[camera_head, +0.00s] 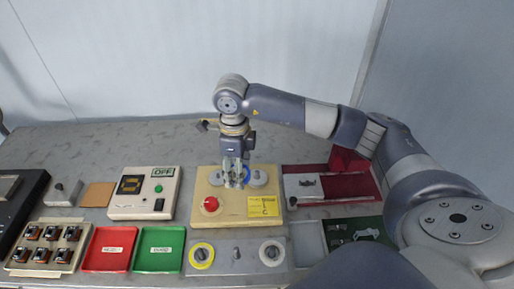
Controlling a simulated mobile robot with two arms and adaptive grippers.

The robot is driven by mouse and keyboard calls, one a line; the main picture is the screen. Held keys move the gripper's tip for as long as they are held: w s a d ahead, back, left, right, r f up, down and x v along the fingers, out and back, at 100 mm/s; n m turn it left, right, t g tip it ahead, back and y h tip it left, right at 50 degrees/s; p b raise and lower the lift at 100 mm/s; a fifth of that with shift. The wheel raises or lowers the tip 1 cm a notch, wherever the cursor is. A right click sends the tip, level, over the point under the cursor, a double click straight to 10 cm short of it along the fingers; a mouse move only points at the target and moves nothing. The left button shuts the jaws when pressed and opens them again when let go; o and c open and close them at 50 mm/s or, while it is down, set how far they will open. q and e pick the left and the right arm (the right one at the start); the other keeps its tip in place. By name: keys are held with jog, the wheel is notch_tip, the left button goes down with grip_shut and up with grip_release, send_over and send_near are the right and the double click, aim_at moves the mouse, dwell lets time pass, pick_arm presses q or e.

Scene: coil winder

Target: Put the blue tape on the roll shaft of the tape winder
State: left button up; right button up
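My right gripper (235,180) points down over the beige machine that looks like the tape winder (222,213). A blue ring, the blue tape (247,174), shows only in part at the right side of the fingers. The fingers hide the rest of it and the part of the machine behind them. I cannot tell whether the fingers are shut on the tape or open around it, nor whether it is on the roll shaft. The winder has a red button (210,203) and a yellow label (264,206). My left gripper is not in view.
In front lies a grey plate with a yellow tape roll (201,256) and a whitish roll (272,253). To the left are a counter box (143,193), a red tray (109,249) and a green tray (159,249). A dark red fixture (348,160) stands on the right.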

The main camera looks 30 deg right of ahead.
jog(key=w+d+m+p, duration=0.2)
jog(key=d+m, duration=0.1)
jog(key=m, duration=0.5)
jog(key=m+p, duration=0.3)
jog(key=m, duration=0.9)
send_over(257, 171)
notch_tip(257, 171, down, 2)
jog(key=shift+s+f, duration=0.1)
jog(key=shift+f+b, duration=0.8)
jog(key=shift+f, duration=0.25)
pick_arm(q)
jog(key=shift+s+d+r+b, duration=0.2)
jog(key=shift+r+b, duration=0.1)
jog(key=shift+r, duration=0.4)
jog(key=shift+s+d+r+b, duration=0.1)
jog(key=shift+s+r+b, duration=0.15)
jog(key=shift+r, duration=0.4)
pick_arm(e)
jog(key=shift+f, duration=0.9)
pick_arm(q)
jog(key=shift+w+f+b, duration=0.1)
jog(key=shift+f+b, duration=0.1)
jog(key=shift+b, duration=0.1)
pick_arm(e)
jog(key=shift+f, duration=0.25)
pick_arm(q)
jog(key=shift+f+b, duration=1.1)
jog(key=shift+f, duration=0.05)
pick_arm(e)
jog(key=shift+f, duration=1.5)
